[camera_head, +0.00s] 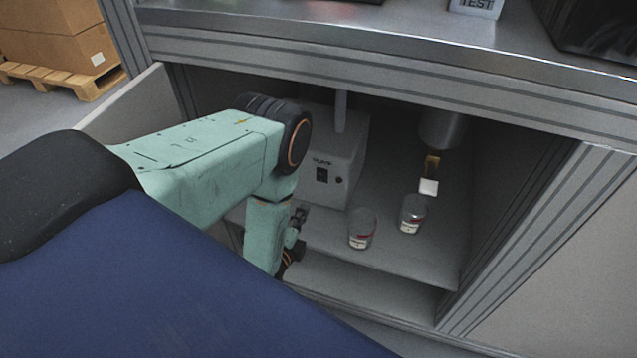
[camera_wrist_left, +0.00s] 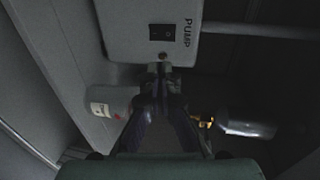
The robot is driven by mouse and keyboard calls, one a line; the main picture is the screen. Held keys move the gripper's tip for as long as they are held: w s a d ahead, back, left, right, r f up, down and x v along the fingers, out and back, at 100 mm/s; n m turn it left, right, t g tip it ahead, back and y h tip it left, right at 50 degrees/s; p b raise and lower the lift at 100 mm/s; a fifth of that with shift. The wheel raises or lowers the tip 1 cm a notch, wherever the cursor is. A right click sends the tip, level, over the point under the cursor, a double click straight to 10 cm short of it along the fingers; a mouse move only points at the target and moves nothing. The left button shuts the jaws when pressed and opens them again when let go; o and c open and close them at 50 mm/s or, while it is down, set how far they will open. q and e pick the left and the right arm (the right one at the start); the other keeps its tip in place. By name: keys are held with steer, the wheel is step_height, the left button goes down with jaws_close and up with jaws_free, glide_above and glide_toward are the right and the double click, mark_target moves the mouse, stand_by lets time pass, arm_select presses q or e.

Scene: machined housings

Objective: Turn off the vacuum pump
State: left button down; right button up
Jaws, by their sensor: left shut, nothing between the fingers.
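The vacuum pump (camera_head: 340,160) is a pale grey box marked PUMP on the shelf inside the cabinet. Its front carries a black rocker switch (camera_head: 322,174) and a small dark knob beside it. In the left wrist view the pump (camera_wrist_left: 125,32) is at the top, with the switch (camera_wrist_left: 166,33) next to the lettering. My left gripper (camera_wrist_left: 161,72) is shut and empty, its tips just below the pump's front edge in that view, under the switch. In the head view the left gripper (camera_head: 297,225) is partly hidden behind my arm. My right gripper is not in view.
Two glass jars with labels (camera_head: 362,228) (camera_head: 411,214) stand on the shelf in front of the pump. A grey cylinder (camera_head: 443,128) with a brass fitting and white tag hangs at the right. The cabinet's frame and worktop (camera_head: 380,35) bound the opening.

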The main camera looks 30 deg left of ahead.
mark_target(323, 174)
arm_select(q)
steer(key=b+x, duration=0.1)
steer(key=x, duration=0.3)
steer(key=b+x, duration=0.1)
steer(key=x, duration=0.2)
steer(key=b+x, duration=0.2)
steer(key=x, duration=0.2)
steer(key=shift+w+a+r, duration=0.1)
steer(key=shift+w+r, duration=0.1)
steer(key=shift+w, duration=0.15)
steer(key=shift+w+a+r, duration=0.1)
steer(key=shift+w+r, duration=0.05)
steer(key=shift+w, duration=0.35)
steer(key=shift+w+a+r, duration=0.1)
steer(key=shift+w+r, duration=0.3)
steer(key=shift+w, duration=0.05)
steer(key=shift+f, duration=0.2)
steer(key=shift+s, duration=0.2)
